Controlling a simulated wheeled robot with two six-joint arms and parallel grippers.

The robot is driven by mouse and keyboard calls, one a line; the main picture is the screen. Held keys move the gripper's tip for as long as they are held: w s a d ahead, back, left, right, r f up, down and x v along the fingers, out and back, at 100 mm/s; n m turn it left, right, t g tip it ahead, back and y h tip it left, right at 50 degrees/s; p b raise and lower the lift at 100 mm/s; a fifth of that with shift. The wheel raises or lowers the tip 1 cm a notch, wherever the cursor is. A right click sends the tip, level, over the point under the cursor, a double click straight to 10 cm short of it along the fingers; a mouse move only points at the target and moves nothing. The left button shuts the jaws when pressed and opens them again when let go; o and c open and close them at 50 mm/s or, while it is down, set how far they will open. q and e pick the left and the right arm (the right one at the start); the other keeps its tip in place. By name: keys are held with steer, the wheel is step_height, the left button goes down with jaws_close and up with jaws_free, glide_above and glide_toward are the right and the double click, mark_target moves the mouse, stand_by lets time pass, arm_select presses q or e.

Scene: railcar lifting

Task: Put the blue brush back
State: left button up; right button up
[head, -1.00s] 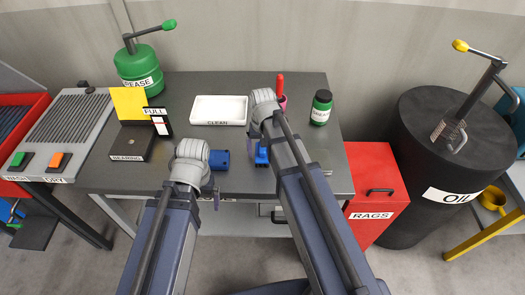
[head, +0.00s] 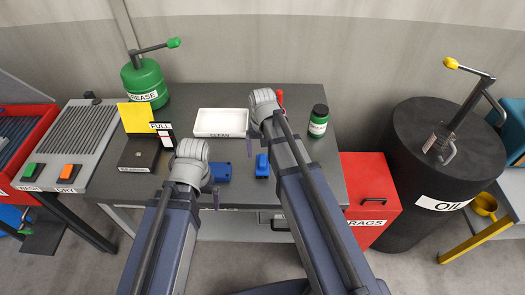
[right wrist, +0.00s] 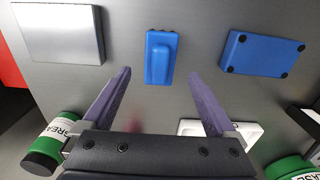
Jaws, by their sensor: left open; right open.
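A small blue piece with a raised grip, which I take for the blue brush (head: 262,166), lies on the grey table (head: 300,92). In the right wrist view the brush (right wrist: 160,57) lies just beyond and between my right fingertips, not between the fingers. My right gripper (right wrist: 161,78) is open and empty above the table. In the head view its arm hides most of it. My left gripper (head: 214,197) is open near the table's front edge, partly hidden by its wrist. A blue block (head: 221,172) with black corner dots is beside it; it also shows in the right wrist view (right wrist: 262,54).
A white tray (head: 221,123) marked CLEAN stands at the back. A green jar (head: 319,121) and a red-handled tool (head: 280,97) are to its right. The bearing stand (head: 139,154) is at left. A light flat plate (right wrist: 58,32) shows in the right wrist view. The RAGS bin (head: 362,178) stands right.

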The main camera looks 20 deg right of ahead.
mark_target(263, 159)
step_height(263, 159, up, 5)
steer(key=p, duration=0.4)
steer(key=shift+r, duration=0.15)
